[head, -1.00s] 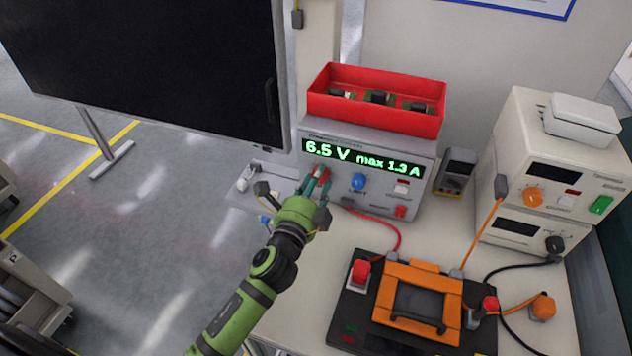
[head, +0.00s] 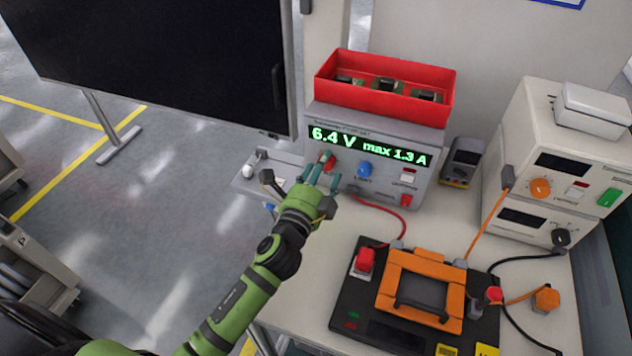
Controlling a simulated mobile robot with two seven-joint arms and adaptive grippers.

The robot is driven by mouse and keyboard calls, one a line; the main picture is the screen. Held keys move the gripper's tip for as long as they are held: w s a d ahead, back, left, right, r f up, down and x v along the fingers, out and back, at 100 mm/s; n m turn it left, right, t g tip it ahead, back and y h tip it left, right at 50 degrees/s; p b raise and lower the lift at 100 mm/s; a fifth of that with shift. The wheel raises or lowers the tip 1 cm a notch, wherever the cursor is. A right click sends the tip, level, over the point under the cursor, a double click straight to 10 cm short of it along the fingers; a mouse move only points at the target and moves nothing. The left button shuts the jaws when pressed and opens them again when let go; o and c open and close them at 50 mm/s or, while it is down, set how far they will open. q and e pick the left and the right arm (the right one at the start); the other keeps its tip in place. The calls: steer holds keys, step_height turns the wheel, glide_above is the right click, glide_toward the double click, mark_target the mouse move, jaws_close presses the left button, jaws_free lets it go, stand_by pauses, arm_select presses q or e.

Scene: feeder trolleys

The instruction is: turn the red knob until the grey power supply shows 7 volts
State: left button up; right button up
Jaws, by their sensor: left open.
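The grey power supply (head: 385,191) stands at the back of the table. Its green display (head: 367,147) reads 6.4 V and max 1.3 A. The red knob (head: 328,162) is on the left of its front, beside a blue knob (head: 364,170). My left gripper (head: 322,174) is open in front of the red knob, its fingers just below and around it in the picture. I cannot tell whether they touch it. The right gripper is not in view.
A red bin (head: 388,107) with small parts sits on the supply. A multimeter (head: 462,161) and white instruments (head: 550,190) stand to the right. A black board with an orange frame (head: 392,290) lies in front, with cables around it. Open floor is at left.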

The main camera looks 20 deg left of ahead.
arm_select(q)
steer(key=s, duration=1.1)
steer(key=shift+s+a, duration=0.15)
steer(key=shift+s, duration=0.2)
